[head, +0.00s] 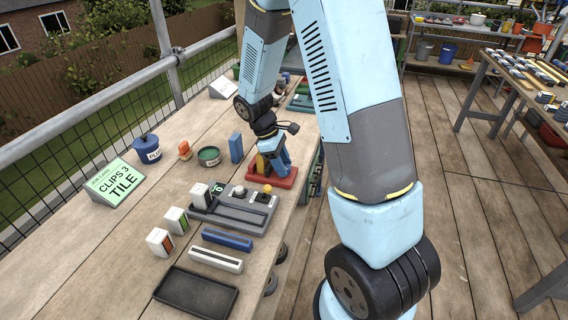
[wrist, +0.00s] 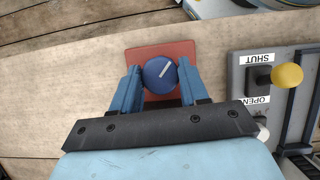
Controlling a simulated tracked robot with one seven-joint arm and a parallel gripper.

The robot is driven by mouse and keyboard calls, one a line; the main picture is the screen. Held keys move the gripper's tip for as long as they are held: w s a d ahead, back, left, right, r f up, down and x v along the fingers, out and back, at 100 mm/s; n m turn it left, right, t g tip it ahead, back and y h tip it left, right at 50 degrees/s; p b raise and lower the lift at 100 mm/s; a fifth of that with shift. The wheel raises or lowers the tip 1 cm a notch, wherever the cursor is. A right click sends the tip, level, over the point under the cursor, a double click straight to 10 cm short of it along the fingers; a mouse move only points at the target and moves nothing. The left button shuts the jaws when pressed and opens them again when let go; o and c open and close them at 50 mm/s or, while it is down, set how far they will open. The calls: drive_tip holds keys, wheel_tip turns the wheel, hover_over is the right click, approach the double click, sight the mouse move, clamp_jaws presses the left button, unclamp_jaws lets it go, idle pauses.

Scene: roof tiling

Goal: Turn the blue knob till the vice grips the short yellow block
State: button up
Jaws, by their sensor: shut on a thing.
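The blue knob (wrist: 160,75), with a white line slanting up to the right, sits over the vice's red base (wrist: 160,51) in the wrist view. My gripper (wrist: 159,82) has one blue finger on each side of the knob and is shut on it. In the head view my gripper (head: 277,160) points down over the red base (head: 286,182) on the bench. A small yellow piece (head: 261,166), seemingly the short yellow block, shows beside the fingers. The knob is hidden there, and the vice jaws and any gap at the block cannot be made out.
A grey panel (wrist: 243,70) with a yellow-knobbed lever (wrist: 287,75) and SHUT and OPEN labels stands close right of the vice. A blue block (head: 236,147), a green tin (head: 209,156) and a dark tray (head: 196,292) share the bench (head: 110,235).

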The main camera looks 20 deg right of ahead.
drive_tip(key=shift+a+m, duration=0.1)
drive_tip(key=shift+m, duration=0.2)
idle(0.4)
drive_tip(key=m+y, duration=0.1)
drive_tip(key=m, duration=0.1)
drive_tip(key=m+g, duration=0.1)
drive_tip(key=m, duration=0.1)
drive_tip(key=shift+w+m+y, duration=0.15)
drive_tip(key=shift+m+y, duration=0.25)
drive_tip(key=m+y, duration=0.1)
drive_tip(key=m, duration=0.2)
drive_tip(key=m+y, duration=0.1)
drive_tip(key=m, duration=0.2)
drive_tip(key=shift+d+g, duration=0.2)
drive_tip(key=shift+g, duration=0.2)
drive_tip(key=o, duration=1)
drive_tip(key=shift+d, duration=0.1)
drive_tip(key=shift+o, duration=0.2)
drive_tip(key=shift+r, duration=0.1)
drive_tip(key=v, duration=1.3)
drive_tip(key=shift+w+r, duration=0.2)
drive_tip(key=shift+w, duration=0.05)
